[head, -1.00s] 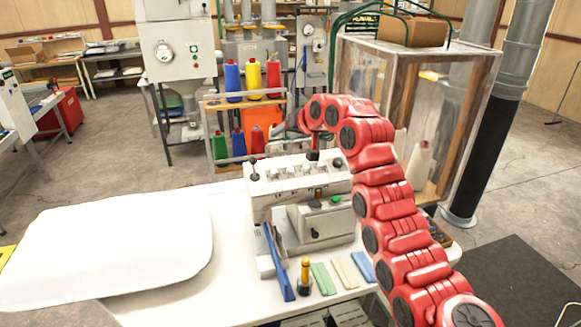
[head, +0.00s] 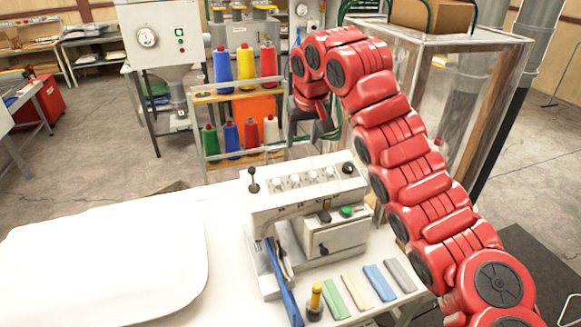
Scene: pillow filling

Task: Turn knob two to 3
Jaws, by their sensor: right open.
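The grey-white machine (head: 312,208) stands on the white table. A row of several small pale knobs (head: 296,181) runs along its sloping top panel; their numbers and pointer settings are too small to read. A black ball lever (head: 253,180) is at the panel's left end and a black knob (head: 348,169) at its right end. My right gripper (head: 312,125) is open and empty, pointing down. It appears above and behind the panel, apart from the knobs. My left gripper is not in view.
A white pillow (head: 105,260) lies on the table at left. A thread rack (head: 240,95) and a clear-walled cabinet (head: 450,100) stand behind.

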